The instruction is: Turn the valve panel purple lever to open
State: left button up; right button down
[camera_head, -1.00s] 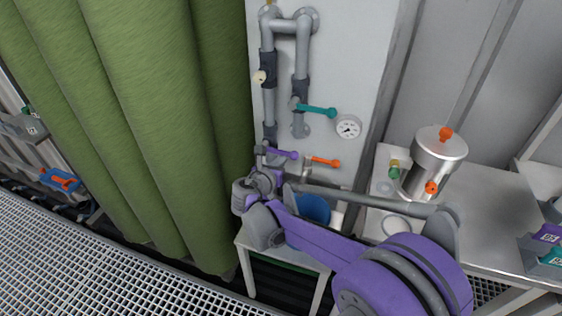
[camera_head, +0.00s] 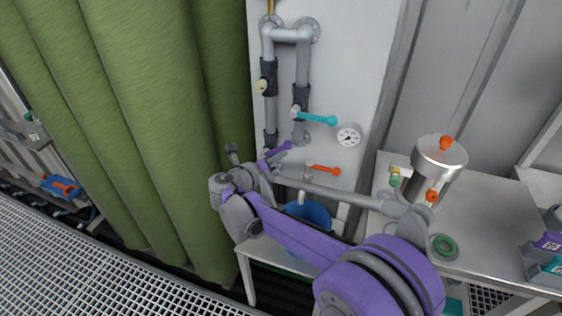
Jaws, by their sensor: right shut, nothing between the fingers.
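The purple lever (camera_head: 279,149) is on the lower part of the valve panel (camera_head: 340,80). It slants, with its right knob end higher than its left end. My right gripper (camera_head: 231,151) is shut and empty, left of the lever and apart from it in the picture. My purple and grey right arm covers the area just below the lever, so the lever's pivot is partly hidden. My left gripper is not in view.
A teal lever (camera_head: 318,119) and an orange lever (camera_head: 325,169) are on the same panel, near a gauge (camera_head: 348,135). A green curtain (camera_head: 160,130) hangs close left of my gripper. A steel vessel (camera_head: 437,165) stands on the table at right.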

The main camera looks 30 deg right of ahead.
jog(key=shift+w+a+r, duration=0.4)
jog(key=shift+w+r, duration=0.05)
jog(key=shift+r, duration=0.3)
jog(key=shift+w+a+r+n+h+p, duration=0.2)
jog(key=shift+w+a+r+n, duration=0.2)
jog(key=shift+w+a, duration=0.2)
jog(key=shift+w+a+r+n+h+p, duration=0.1)
jog(key=shift+w+a+r+n+h, duration=0.15)
jog(key=shift+w+a+r, duration=0.3)
jog(key=shift+w+f, duration=0.1)
jog(key=shift+w, duration=0.05)
jog(key=shift+d, duration=0.15)
